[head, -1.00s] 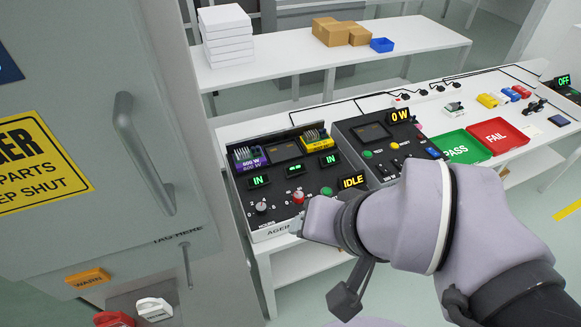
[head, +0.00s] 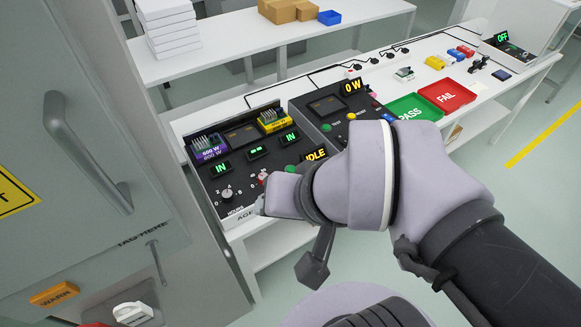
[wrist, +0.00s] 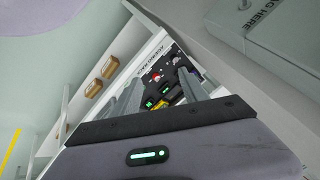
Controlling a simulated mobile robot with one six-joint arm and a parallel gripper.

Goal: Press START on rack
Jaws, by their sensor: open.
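The ageing rack (head: 207,178) is the dark sloped panel on the bench left of my arm. Its two side displays read IN, and its yellow display (head: 315,155) reads IDLE. A green button (head: 291,169) and a red control (head: 263,179) sit low on the panel, partly behind my wrist; no START lettering is readable. My gripper (wrist: 159,80) is open in the wrist view, its fingers spread toward the rack panel (wrist: 153,63) with nothing seen between them. In the head view my wrist hides the fingers. Contact with the panel cannot be told.
A purple unit (head: 208,147) and a yellow unit (head: 273,120) sit in the rack's back. The neighbouring tester (head: 312,118) reads 0 W. Green PASS (head: 412,109) and red FAIL (head: 447,96) trays lie right. A grey cabinet (head: 105,110) with a handle stands close left.

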